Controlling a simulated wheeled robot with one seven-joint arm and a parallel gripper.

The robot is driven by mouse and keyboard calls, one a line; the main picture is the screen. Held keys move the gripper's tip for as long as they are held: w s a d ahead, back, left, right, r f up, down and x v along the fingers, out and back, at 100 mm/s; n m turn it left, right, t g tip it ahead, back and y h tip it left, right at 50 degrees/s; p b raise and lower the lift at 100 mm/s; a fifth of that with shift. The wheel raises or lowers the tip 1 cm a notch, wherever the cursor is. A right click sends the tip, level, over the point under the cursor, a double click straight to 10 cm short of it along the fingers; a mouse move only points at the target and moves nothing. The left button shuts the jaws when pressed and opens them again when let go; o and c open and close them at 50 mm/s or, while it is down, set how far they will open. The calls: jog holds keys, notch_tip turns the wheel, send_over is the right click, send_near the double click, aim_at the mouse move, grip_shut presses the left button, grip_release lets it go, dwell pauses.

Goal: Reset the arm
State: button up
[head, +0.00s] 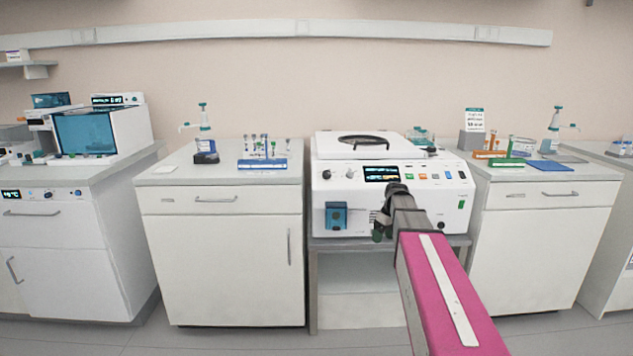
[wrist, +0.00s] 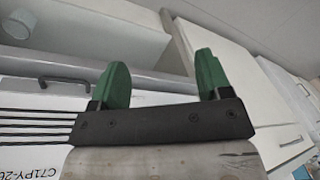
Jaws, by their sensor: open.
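My arm, with a pink link, reaches forward from the lower right in the head view. My gripper (head: 381,228) is in front of the white centrifuge-like machine (head: 335,190), at the height of its front panel. In the wrist view my gripper (wrist: 160,85) shows two green fingers held well apart, with nothing between them. The wrist view is tilted and shows white cabinet fronts beyond the fingers. Part of the machine's front panel is hidden behind my arm.
A left counter (head: 222,230) holds a blue tube rack (head: 262,165) and a dispenser bottle (head: 205,148). A right counter (head: 540,240) holds a green rack (head: 507,162), an orange rack (head: 489,155) and a blue mat (head: 557,167). Open floor (head: 200,342) lies in front.

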jog(key=s+a+f+m+h, duration=0.1)
jog(key=s+a+f+m, duration=0.2)
jog(key=s+f, duration=0.4)
jog(key=s+a+f+m+h, duration=0.1)
jog(key=s+a+f+m, duration=0.2)
jog(key=s+f, duration=0.5)
jog(key=s+m, duration=0.1)
jog(key=s, duration=0.6)
jog(key=shift+f+m, duration=0.15)
jog(key=shift+m, duration=0.15)
jog(key=shift+c, duration=0.3)
